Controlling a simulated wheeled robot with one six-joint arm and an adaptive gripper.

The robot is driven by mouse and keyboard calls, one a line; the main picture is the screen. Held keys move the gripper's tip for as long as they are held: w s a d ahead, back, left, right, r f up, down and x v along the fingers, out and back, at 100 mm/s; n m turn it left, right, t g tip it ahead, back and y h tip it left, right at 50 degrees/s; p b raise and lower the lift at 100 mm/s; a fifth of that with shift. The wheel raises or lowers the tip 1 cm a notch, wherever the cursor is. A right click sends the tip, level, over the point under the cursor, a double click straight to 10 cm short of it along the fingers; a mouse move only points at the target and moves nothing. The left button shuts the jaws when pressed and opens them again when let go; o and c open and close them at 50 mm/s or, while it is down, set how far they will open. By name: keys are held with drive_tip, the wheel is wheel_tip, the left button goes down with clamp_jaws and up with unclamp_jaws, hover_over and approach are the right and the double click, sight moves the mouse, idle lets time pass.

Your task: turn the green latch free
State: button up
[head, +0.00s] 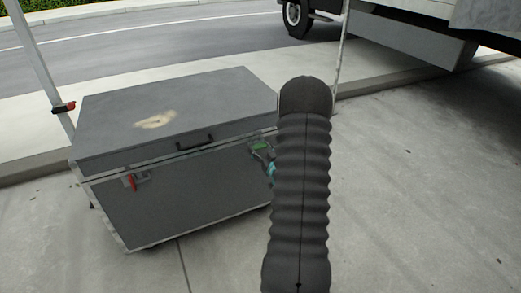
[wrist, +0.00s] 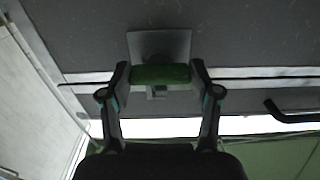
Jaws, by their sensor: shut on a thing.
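The green latch (wrist: 160,75) sits on a metal plate on the front of the grey case. In the wrist view my gripper (wrist: 159,78) has one finger at each end of the latch and is shut on it. In the head view the green latch (head: 262,147) shows at the case's right front, just below the lid seam. My gripper (head: 268,160) is beside it there, mostly hidden behind my dark ribbed arm. How far the latch is turned is hard to tell.
The grey case (head: 190,208) stands on the pavement with its lid (head: 215,98) down. A red latch (head: 132,181) is at its left front. A black handle (head: 196,145) is between the latches. A pole (head: 38,60) rises at left; a truck (head: 425,38) stands behind right.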

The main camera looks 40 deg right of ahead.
drive_tip(key=m+b, duration=0.2)
drive_tip(key=shift+f+m, duration=0.15)
drive_tip(key=shift+m, duration=0.25)
drive_tip(key=m+b, duration=0.2)
drive_tip(key=m, duration=0.3)
drive_tip(key=m+b, duration=0.1)
drive_tip(key=m, duration=0.4)
drive_tip(key=shift+r+m, duration=0.2)
drive_tip(key=shift+m, duration=2.3)
drive_tip(key=o, duration=1.1)
drive_tip(key=shift+o, duration=0.2)
